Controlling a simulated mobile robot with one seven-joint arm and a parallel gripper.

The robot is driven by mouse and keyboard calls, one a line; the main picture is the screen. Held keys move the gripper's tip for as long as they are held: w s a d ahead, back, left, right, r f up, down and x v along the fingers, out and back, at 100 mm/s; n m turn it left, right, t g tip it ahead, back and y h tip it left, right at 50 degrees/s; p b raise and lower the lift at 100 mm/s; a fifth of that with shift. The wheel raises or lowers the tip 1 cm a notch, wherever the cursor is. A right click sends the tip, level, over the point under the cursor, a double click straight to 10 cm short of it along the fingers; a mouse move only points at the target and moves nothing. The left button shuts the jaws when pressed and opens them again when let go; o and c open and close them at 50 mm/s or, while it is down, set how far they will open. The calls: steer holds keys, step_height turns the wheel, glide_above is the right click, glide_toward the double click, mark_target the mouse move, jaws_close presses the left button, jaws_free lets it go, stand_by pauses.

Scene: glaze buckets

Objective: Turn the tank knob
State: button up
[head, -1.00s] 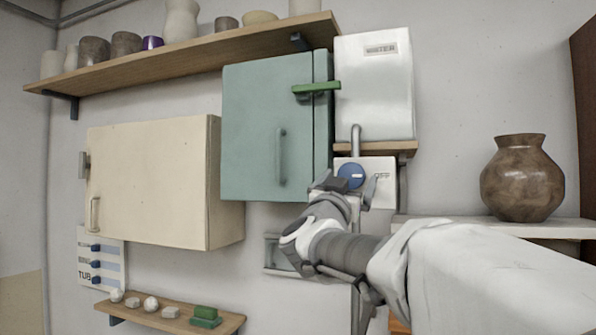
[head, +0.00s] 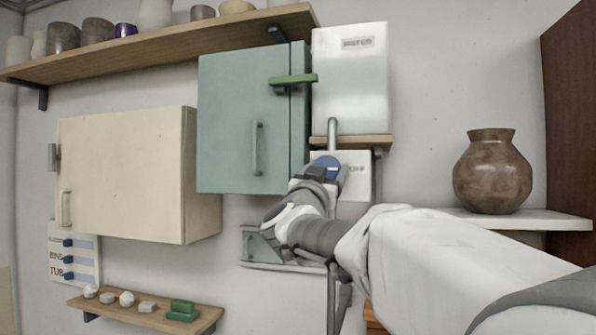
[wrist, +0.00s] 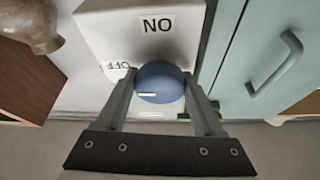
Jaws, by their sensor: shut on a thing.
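The tank is a white box (head: 349,92) labelled WATER on the wall. Below it, a pale plate (head: 357,189) carries a round blue knob (head: 327,162). In the wrist view the knob (wrist: 161,83) sits between my two fingers, with a short white mark lying crosswise on its left half. The plate appears upside down there, with an ON label (wrist: 158,24) above the knob and an OFF label (wrist: 117,66) to its left. My gripper (wrist: 160,76) is shut on the knob. In the head view my gripper (head: 326,172) hides the knob's lower part.
A teal cabinet (head: 225,130) with a green latch (head: 292,79) stands close left of the knob. A cream cabinet (head: 120,175) is farther left. A brown vase (head: 492,175) stands on a shelf (head: 520,222) at the right. A small shelf (head: 135,318) holds stones and green blocks.

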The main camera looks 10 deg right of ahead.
steer(key=shift+m+g+h, duration=0.6)
steer(key=shift+m+h, duration=0.2)
steer(key=shift+m, duration=0.9)
steer(key=o, duration=1.4)
steer(key=b+v, duration=0.4)
steer(key=v, duration=1.3)
steer(key=shift+s+a+f, duration=0.1)
steer(key=shift+s, duration=0.1)
